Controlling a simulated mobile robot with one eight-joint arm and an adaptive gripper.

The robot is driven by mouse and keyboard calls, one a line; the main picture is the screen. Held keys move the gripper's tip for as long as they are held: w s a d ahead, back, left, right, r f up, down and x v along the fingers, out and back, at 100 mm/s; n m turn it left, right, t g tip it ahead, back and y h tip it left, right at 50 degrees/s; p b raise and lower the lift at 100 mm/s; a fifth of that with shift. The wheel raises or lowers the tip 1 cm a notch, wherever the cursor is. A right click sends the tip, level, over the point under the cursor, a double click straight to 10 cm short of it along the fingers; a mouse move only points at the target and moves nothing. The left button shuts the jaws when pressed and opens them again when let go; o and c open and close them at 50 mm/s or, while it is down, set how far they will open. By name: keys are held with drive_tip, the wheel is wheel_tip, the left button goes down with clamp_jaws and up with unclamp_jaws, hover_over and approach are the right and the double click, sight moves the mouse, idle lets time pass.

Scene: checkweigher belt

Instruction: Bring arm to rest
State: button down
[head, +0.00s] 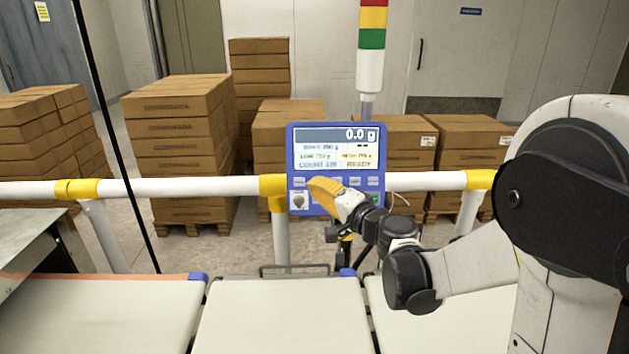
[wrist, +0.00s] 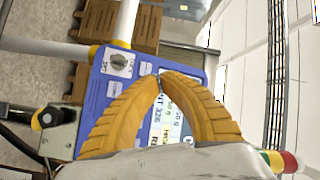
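My gripper (head: 324,188) has yellow-orange fingers and is held out in front of the lower left of the blue checkweigher display (head: 337,143). The display reads 0.0 g. In the wrist view the two ribbed fingers (wrist: 160,82) come together at their tips, with nothing seen between them. The blue display (wrist: 115,85) lies beyond the fingers there, and they cover part of its screen. A grey knob (wrist: 118,62) on a white plate shows beside the left finger. Whether the fingers touch the panel cannot be told.
A white and yellow guard rail (head: 180,190) runs across behind the belts. Pale conveyor belts (head: 280,315) in front are empty. A signal tower (head: 371,45) rises above the display. Stacked brown boxes (head: 178,135) on pallets stand behind the rail.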

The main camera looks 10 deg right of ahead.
drive_tip(key=s+a+f+n+g, duration=0.1)
drive_tip(key=s+a+n+g, duration=0.2)
drive_tip(key=s, duration=0.4)
drive_tip(key=s+a+f+n+g, duration=0.1)
drive_tip(key=s+a+n+g, duration=0.15)
drive_tip(key=s, duration=0.45)
drive_tip(key=s+d+f+n+g+h, duration=0.2)
drive_tip(key=s+d+f+h, duration=0.1)
drive_tip(key=s, duration=0.5)
drive_tip(key=s+d+f+n+g+h, duration=0.2)
drive_tip(key=s+d+f+h, duration=0.1)
drive_tip(key=s, duration=0.6)
drive_tip(key=shift+s+d+f+h, duration=0.2)
drive_tip(key=shift+d+f+h, duration=0.1)
drive_tip(key=shift+d, duration=0.1)
idle(2.3)
